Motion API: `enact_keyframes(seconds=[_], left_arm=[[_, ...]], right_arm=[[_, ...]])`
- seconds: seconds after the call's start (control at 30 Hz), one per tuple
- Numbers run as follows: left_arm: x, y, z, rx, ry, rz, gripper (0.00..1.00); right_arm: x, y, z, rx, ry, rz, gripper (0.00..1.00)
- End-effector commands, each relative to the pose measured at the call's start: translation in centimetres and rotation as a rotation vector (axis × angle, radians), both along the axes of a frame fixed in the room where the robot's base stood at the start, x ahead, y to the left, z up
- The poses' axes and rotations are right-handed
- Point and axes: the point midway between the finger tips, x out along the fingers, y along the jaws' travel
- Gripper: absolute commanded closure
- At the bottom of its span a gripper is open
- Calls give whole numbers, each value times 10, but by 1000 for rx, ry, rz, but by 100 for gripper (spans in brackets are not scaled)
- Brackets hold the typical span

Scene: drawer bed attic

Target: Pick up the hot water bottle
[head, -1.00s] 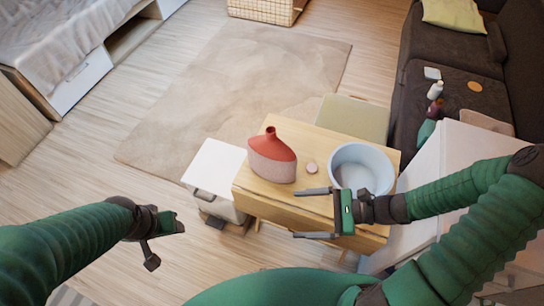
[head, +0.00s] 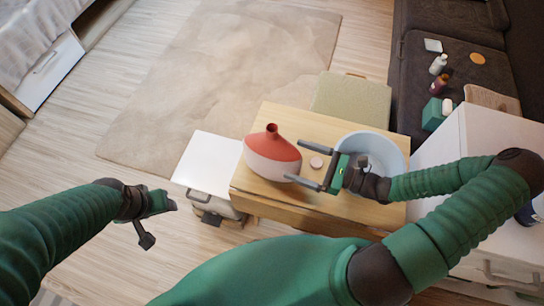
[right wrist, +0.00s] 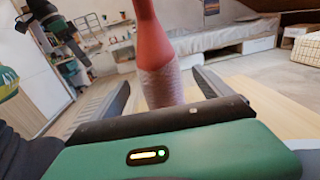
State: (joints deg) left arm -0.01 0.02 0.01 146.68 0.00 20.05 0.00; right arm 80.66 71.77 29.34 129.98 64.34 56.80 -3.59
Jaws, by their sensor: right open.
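The hot water bottle (head: 272,160), red above and pale pink below with a short neck, stands upright on the wooden table (head: 290,118). My right gripper (head: 294,161) is open, its two fingers pointing left at the bottle's right side. In the right wrist view the bottle (right wrist: 160,70) rises ahead between the spread fingers; its base is hidden behind the gripper body. I cannot tell whether the fingertips touch it. My left gripper (head: 159,222) is open and empty over the floor at the left, away from the table.
A pale blue basin (head: 399,150) stands on the table behind my right gripper.

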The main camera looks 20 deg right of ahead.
Motion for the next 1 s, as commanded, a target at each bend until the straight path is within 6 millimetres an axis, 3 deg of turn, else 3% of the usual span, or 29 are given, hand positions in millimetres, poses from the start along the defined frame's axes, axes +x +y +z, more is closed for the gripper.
enact_keyframes(seconds=[0.3,0.57,1.0], left_arm=[[0,0,-8,0,0,0,43],[0,0,-8,0,0,0,43],[0,0,-8,0,0,0,43]], right_arm=[[34,43,0,1,-1,3,10],[38,48,1,-1,-1,0,10],[38,47,1,-1,0,0,65]])
